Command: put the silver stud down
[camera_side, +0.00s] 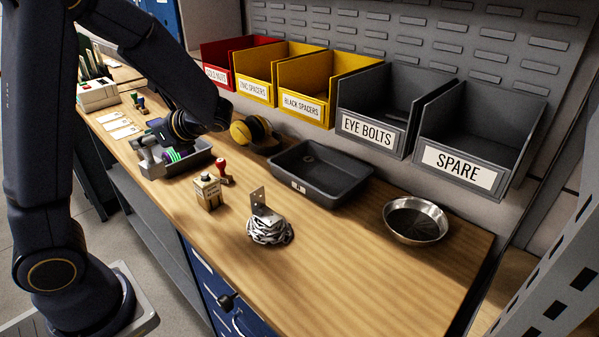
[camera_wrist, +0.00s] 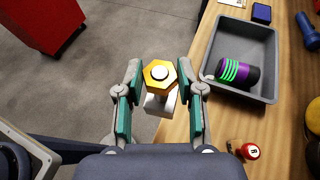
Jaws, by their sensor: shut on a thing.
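My gripper (camera_wrist: 161,80) has teal-padded fingers, shut on the silver stud (camera_wrist: 160,105), which shows in the wrist view as a pale metal body below a gold hexagonal top with a round pale centre. In that view the stud appears over the bench's front edge, with floor to its left; its height above the bench is unclear. In the side view my gripper (camera_side: 150,155) is at the bench's left part, by a small dark tray (camera_side: 195,169). The stud cannot be made out there.
The tray also shows in the wrist view (camera_wrist: 262,91), holding a purple-black roll with green bands (camera_wrist: 238,73). Labelled bins line the back. The front right is clear.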

